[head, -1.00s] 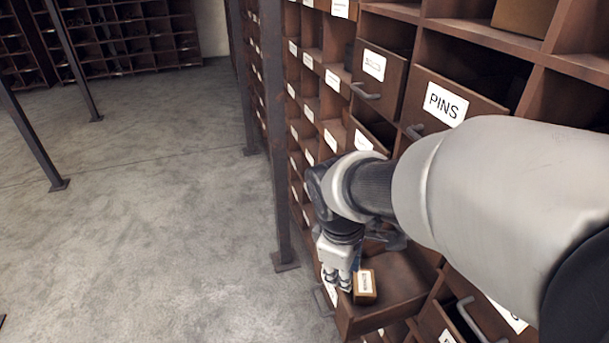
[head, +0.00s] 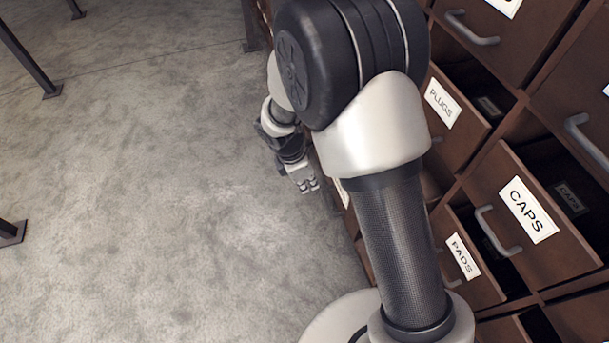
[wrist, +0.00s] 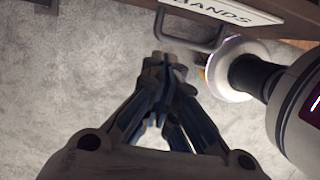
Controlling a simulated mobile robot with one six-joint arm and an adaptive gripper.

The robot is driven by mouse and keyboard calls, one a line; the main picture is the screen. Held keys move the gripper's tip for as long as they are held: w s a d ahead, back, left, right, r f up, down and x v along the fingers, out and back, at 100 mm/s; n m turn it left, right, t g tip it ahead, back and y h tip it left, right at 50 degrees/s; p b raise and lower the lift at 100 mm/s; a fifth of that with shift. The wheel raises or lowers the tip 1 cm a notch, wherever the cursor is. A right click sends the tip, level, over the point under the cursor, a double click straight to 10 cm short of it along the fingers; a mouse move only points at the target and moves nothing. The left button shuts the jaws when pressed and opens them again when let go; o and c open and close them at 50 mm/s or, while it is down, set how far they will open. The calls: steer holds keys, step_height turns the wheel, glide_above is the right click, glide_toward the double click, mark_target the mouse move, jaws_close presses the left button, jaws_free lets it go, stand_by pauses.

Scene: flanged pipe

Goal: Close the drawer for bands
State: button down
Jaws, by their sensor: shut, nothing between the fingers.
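The bands drawer front (wrist: 290,18) shows at the top of the wrist view. Its white label (wrist: 240,10) is partly cut off and ends in "ANDS". Its grey bar handle (wrist: 188,42) hangs below the label. My gripper (wrist: 165,65) is shut and empty, its fingertips just below the handle in the picture; I cannot tell whether they touch it. In the head view my gripper (head: 308,186) is over the floor beside the cabinet. My arm hides most of the cabinet near it, so I cannot make out how far the bands drawer stands out.
Drawers labelled CAPS (head: 528,210), PLUGS (head: 443,104) and PADS (head: 463,256) stand partly open at the right, with handles sticking out. The concrete floor (head: 130,200) on the left is clear. Metal posts (head: 33,50) stand at the far left.

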steer(key=d+f, duration=0.1)
steer(key=w+d+f+b, duration=0.1)
steer(key=d, duration=0.1)
steer(key=shift+w+d+f, duration=0.1)
steer(key=shift+d+f, duration=0.2)
steer(key=shift+f, duration=0.05)
steer(key=shift+w+d, duration=0.1)
steer(key=shift+d, duration=0.35)
steer(key=shift+r, duration=0.1)
steer(key=w+d+p, duration=0.1)
steer(key=d+p, duration=0.1)
steer(key=d, duration=0.3)
steer(key=w+d+p, duration=0.1)
steer(key=w+d, duration=0.1)
steer(key=d, duration=0.4)
steer(key=w+d+p, duration=0.2)
steer(key=d, duration=0.3)
steer(key=shift+w+d+p, duration=0.15)
steer(key=shift+p, duration=0.2)
